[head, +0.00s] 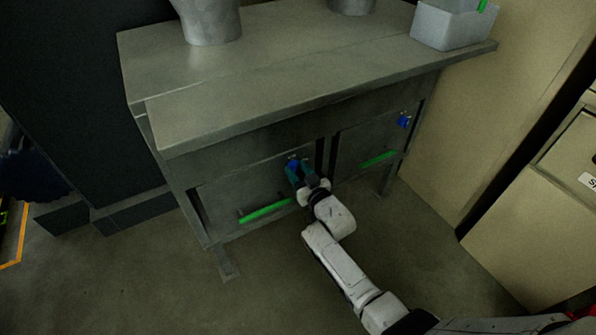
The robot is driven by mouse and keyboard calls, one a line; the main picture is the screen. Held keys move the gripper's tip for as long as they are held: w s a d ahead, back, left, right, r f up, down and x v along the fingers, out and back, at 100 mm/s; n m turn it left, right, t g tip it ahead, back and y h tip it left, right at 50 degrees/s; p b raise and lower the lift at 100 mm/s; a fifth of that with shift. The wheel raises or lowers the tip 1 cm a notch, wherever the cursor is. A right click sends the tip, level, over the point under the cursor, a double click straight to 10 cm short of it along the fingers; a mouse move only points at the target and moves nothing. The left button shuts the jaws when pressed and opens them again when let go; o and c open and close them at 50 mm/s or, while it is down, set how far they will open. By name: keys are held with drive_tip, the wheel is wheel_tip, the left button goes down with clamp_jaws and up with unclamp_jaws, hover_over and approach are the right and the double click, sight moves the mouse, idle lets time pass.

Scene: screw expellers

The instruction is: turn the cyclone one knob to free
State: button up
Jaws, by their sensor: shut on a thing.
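A blue knob (293,165) sits at the upper right of the left door (240,190) on the grey metal cabinet. My gripper (293,170) is at this knob with its fingers shut on it, and the fingers partly hide it. A second blue knob (404,120) sits at the upper right of the right door (365,140), apart from my gripper. I cannot read any label saying which knob is cyclone one. The angle of the held knob is too small to tell.
Green handles mark the left door (264,211) and the right door (378,159). The cabinet's top (300,65) overhangs the doors. Beige cabinets (545,200) stand at the right. The floor (270,290) before the cabinet is clear to the left of my arm.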

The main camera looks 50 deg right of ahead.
clamp_jaws()
drive_tip(key=shift+m, duration=0.4)
drive_tip(key=m+p, duration=0.1)
drive_tip(key=m, duration=0.2)
drive_tip(key=m+p, duration=0.1)
drive_tip(key=m, duration=0.3)
drive_tip(key=shift+d+m, duration=0.1)
drive_tip(key=shift+m, duration=0.2)
drive_tip(key=m, duration=0.4)
drive_tip(key=shift+f, duration=0.1)
drive_tip(key=m, duration=0.5)
drive_tip(key=shift+d+f+p, duration=0.1)
drive_tip(key=shift+p, duration=0.2)
drive_tip(key=shift+m, duration=0.4)
